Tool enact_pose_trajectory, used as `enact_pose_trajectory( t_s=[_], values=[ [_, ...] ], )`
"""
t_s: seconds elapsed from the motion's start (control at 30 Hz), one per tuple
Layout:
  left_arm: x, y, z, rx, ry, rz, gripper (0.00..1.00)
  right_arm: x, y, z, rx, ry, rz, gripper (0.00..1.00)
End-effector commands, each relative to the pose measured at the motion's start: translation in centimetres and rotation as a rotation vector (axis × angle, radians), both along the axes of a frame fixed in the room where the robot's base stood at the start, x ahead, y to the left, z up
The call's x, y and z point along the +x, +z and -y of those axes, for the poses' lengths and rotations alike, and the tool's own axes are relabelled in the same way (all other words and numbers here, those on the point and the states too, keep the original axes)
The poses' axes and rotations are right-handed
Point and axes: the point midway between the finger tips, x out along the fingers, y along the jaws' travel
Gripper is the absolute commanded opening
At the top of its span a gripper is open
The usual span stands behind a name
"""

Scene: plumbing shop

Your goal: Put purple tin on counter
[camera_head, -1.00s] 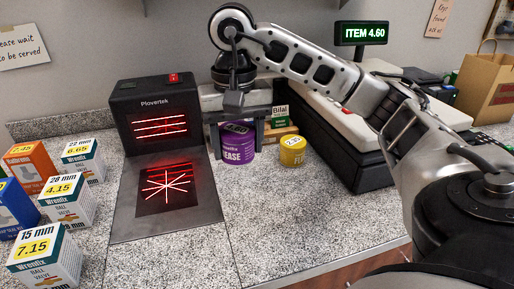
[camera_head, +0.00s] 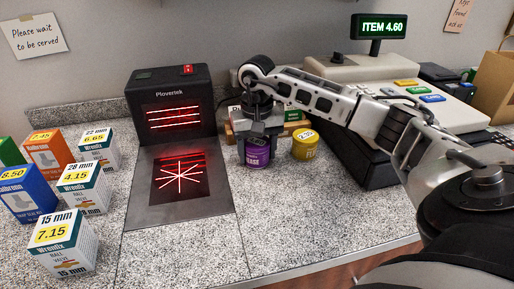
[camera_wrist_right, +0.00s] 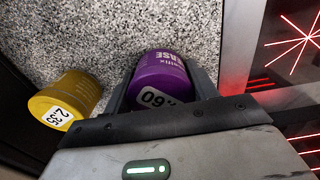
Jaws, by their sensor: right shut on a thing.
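The purple tin (camera_head: 257,155) is between the fingers of my right gripper (camera_head: 257,143), which is shut on it. The tin is upright in the head view, right of the scanner, at or just above the speckled counter (camera_head: 290,220); I cannot tell whether its base touches. In the right wrist view the purple tin (camera_wrist_right: 160,78) sits between the two dark fingers of the gripper (camera_wrist_right: 162,95), with a white price label partly showing. My left gripper is not in view.
A yellow tin (camera_head: 305,146) stands close to the right of the purple tin. The Plovertek scanner (camera_head: 178,105) with red laser lines is on the left. Several boxes stand at far left. A till (camera_head: 400,90) stands at right. The front counter is clear.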

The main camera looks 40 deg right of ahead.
Motion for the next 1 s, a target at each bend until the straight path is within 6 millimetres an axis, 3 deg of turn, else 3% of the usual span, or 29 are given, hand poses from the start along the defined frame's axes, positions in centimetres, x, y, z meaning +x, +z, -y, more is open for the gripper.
enact_pose_trajectory(
  t_s=[0.33, 0.37, 0.4, 0.43, 0.8, 1.0],
  values=[
    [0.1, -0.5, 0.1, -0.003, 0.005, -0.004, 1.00, 0.0, -0.5, 0.0, 0.000, 0.000, 0.001, 0.31],
    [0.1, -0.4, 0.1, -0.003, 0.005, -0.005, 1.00, 0.0, -0.3, 0.0, 0.000, 0.000, 0.000, 0.66],
    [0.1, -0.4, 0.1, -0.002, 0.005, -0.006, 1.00, 0.0, -0.3, 0.0, 0.000, 0.000, 0.000, 0.77],
    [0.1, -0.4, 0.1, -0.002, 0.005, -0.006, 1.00, 0.0, -0.3, 0.0, 0.000, 0.000, 0.000, 0.79],
    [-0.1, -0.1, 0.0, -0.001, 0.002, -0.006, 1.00, 0.0, 0.4, 0.0, 0.000, -0.001, 0.002, 0.79],
    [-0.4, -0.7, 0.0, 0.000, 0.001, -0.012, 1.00, 0.1, 3.9, 0.0, 0.000, 0.000, 0.006, 0.79]
  ],
)
